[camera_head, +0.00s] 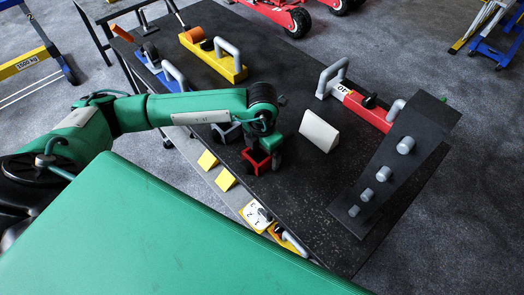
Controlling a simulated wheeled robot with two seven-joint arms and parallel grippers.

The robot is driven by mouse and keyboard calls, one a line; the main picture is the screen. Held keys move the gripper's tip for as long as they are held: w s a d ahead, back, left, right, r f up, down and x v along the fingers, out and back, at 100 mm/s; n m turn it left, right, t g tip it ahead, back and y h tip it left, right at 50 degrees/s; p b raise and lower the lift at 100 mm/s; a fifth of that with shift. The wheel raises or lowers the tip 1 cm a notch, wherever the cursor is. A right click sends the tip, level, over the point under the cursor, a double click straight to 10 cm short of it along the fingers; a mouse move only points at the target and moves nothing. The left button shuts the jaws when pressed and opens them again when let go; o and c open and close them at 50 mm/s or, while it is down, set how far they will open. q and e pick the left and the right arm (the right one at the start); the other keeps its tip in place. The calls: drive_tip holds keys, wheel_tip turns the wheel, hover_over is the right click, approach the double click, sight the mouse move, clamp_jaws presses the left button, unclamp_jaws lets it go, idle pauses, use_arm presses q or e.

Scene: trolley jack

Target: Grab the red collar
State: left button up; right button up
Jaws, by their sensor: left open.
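The red collar (258,165) is a small open square piece on the black table, left of the table's middle. My left gripper (265,145) comes in from the left and points down right over it. The gripper is open, with its dark fingers close above or at the collar. The fingers overlap the collar in this view, so I cannot tell whether they touch it. Part of the collar is hidden behind them. My right gripper is not in view.
A grey-blue collar (224,134) stands just left of my gripper. A white wedge (318,131) stands to its right. A black board with grey pegs (392,172) and a red bar (366,110) lie further right. Yellow pieces (225,180) sit below the near edge.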

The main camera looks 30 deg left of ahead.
use_arm(q)
drive_tip(key=shift+f, duration=0.5)
drive_tip(key=c, duration=1.4)
drive_tip(key=shift+c, duration=0.4)
drive_tip(key=shift+r, duration=0.15)
